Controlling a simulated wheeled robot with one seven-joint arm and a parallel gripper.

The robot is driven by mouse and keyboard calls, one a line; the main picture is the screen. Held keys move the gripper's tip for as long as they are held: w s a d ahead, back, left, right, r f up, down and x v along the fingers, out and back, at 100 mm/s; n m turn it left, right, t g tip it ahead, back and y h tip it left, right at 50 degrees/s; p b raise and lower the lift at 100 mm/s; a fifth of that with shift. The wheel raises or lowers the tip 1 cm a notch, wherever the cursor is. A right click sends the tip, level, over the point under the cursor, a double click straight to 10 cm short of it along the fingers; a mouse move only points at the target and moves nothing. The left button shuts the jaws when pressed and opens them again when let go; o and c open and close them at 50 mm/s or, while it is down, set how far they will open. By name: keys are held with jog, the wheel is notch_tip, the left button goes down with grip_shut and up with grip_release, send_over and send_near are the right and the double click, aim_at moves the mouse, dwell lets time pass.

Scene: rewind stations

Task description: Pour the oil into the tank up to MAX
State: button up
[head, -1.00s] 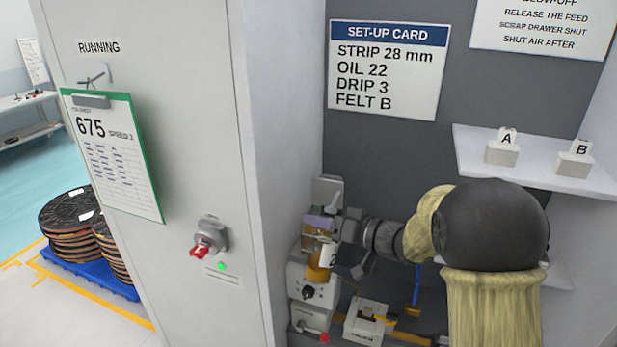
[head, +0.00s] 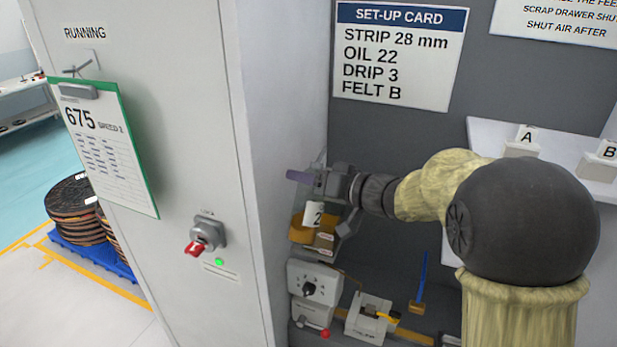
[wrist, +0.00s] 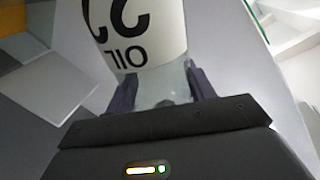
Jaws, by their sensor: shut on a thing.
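The oil bottle, with a white label marked 2, shows in the head view (head: 314,214). In the wrist view the bottle (wrist: 140,35) has a white label reading OIL 22, seen upside down, and a clear part between the fingers. My gripper (head: 306,178) is shut on the bottle; in the wrist view its dark fingers (wrist: 163,92) stand on both sides of the clear part. A tan part with small pale tags (head: 325,242), likely the tank, sits just below the bottle. Amber shows there; I cannot tell whether it is in bottle or tank.
A grey unit with a dial (head: 308,288) stands below. The cabinet wall (head: 270,130) is close on the left. A set-up card (head: 403,55) reads OIL 22. A shelf with blocks A (head: 523,146) and B (head: 600,163) is at right.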

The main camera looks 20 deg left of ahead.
jog(key=shift+w+d+r+n+t+y, duration=0.15)
jog(key=shift+w+n, duration=0.3)
jog(key=shift+n, duration=0.45)
jog(key=shift+w+a+r+n+t+y, duration=0.2)
jog(key=shift+w+n, duration=0.25)
jog(key=shift+n, duration=0.45)
jog(key=shift+w+f+b, duration=0.1)
jog(key=shift+f+b, duration=0.15)
jog(key=shift+b, duration=0.5)
jog(key=b, duration=0.3)
jog(key=shift+w+d+f+n, duration=0.15)
jog(key=shift+d+f+n, duration=0.05)
jog(key=shift+n, duration=0.1)
jog(key=w+n+b, duration=0.1)
jog(key=b, duration=0.5)
jog(key=shift+f+t+y, duration=0.15)
jog(key=shift+t+y, duration=0.2)
jog(key=shift+r+n+b, duration=0.25)
jog(key=shift+n+b, duration=0.15)
jog(key=shift+b, duration=0.45)
